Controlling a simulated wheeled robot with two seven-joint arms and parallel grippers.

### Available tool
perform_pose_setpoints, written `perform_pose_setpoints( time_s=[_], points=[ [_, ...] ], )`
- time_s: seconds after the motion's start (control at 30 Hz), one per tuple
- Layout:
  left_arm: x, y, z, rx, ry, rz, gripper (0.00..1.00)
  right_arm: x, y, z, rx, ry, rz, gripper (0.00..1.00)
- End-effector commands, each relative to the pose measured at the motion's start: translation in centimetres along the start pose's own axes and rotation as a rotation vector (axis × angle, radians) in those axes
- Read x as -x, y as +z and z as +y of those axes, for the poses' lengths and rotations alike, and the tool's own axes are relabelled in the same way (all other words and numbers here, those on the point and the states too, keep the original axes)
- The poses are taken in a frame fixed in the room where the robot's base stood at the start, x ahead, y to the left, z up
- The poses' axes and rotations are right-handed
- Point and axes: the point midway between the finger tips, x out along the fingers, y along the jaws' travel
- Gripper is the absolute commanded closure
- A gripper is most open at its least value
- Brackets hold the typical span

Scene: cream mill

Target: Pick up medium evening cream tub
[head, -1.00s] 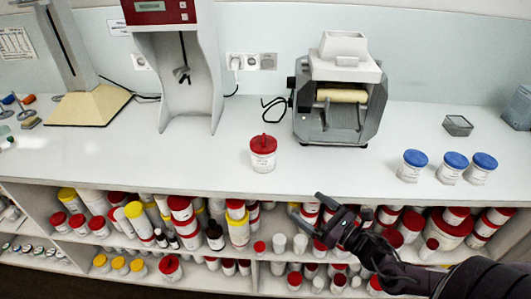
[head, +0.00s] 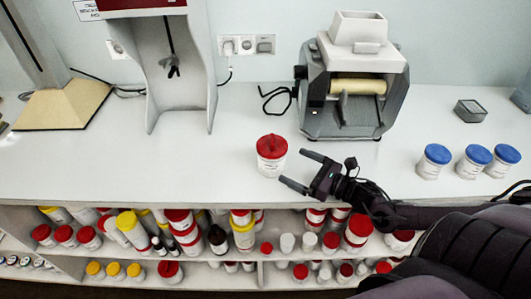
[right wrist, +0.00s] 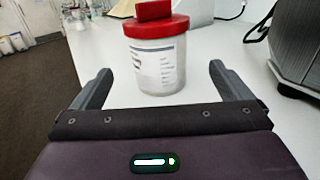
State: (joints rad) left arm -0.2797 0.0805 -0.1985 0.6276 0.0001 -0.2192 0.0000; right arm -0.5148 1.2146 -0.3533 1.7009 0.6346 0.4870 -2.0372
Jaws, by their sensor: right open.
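A white tub with a red lid (head: 271,155) stands upright on the white counter near its front edge. It also shows in the right wrist view (right wrist: 157,62), straight ahead between the fingers, with a printed label too small to read. My right gripper (head: 298,170) is open and empty just to the right of this tub, its fingers pointing at it and apart from it. Three white tubs with blue lids (head: 434,161) stand further right on the counter. I cannot tell from the labels which one is the medium evening cream tub. My left gripper is not in view.
A grey roller mill (head: 350,85) stands behind the right gripper. A tall grey stirrer stand (head: 196,75) is at the back left. Shelves (head: 262,268) below the counter hold many tubs and bottles. The counter left of the red-lidded tub is clear.

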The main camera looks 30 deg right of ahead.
Motion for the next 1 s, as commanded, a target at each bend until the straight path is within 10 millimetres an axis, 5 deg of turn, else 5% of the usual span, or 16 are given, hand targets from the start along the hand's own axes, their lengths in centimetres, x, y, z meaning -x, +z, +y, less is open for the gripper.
perform_pose_setpoints(
  time_s=[0.33, 0.7, 1.0],
  points=[
    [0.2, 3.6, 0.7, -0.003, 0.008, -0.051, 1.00, -2.6, 0.2, 0.0, 0.000, -0.001, -0.003, 0.02],
    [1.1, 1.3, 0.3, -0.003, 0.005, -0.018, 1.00, -6.8, 0.2, -0.1, -0.001, -0.001, -0.003, 0.02],
    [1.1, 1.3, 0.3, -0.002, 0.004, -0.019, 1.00, -7.2, 0.0, 0.0, 0.000, 0.001, 0.001, 0.02]
  ],
)
